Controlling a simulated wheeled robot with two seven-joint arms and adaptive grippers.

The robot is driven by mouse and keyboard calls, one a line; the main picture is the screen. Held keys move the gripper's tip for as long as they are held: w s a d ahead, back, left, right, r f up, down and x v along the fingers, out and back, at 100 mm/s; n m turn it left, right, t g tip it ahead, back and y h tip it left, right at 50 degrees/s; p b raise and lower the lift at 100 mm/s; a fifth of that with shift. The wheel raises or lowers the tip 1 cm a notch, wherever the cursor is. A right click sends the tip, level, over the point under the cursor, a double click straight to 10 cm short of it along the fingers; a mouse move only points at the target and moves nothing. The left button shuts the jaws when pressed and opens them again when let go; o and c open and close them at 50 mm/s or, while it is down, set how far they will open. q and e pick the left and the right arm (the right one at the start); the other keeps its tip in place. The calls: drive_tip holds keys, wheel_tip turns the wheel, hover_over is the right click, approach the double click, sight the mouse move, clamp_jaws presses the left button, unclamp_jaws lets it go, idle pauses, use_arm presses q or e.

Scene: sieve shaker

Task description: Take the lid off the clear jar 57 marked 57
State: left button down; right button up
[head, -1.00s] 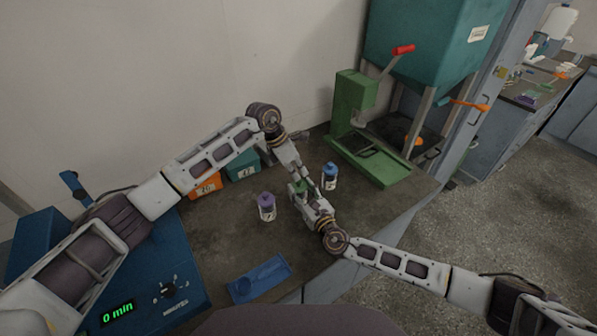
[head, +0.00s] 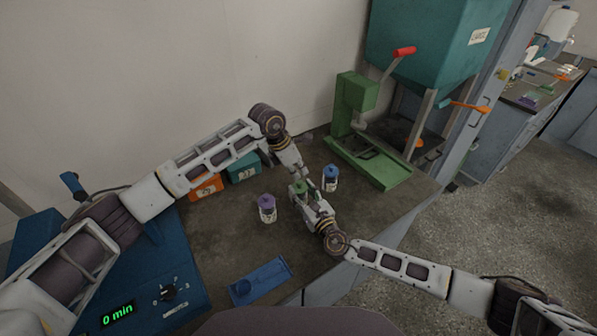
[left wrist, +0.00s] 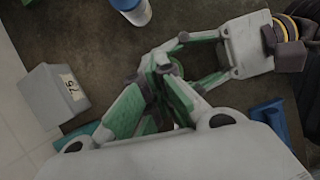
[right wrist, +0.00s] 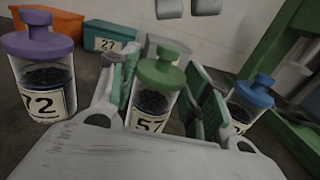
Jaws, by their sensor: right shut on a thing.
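The clear jar 57 (right wrist: 150,108) stands upright in the right wrist view, with dark grains inside and a white label. Its green knobbed lid (right wrist: 163,74) sits on top. My right gripper (head: 306,196) is shut on the jar's body, with a green-padded finger on each side. My left gripper (left wrist: 150,98) points down over the jar with its green-padded fingers apart. In the head view the grippers hide most of the jar.
A purple-lidded jar (head: 267,208) stands left of my grippers and a blue-lidded jar (head: 330,178) right. Orange (head: 206,187) and teal (head: 243,168) boxes and a grey box (left wrist: 55,95) stand behind. A green press (head: 365,145) is at the back right; a blue tray (head: 260,282) lies in front.

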use_arm(q)
drive_tip(key=c, duration=2.2)
unclamp_jaws()
drive_tip(key=o, duration=0.5)
drive_tip(key=shift+r, duration=0.1)
drive_tip(key=shift+v, duration=5.9)
drive_tip(key=shift+a, duration=0.1)
use_arm(e)
drive_tip(key=o, duration=1.5)
drive_tip(key=shift+o, duration=0.2)
drive_tip(key=shift+s, duration=0.1)
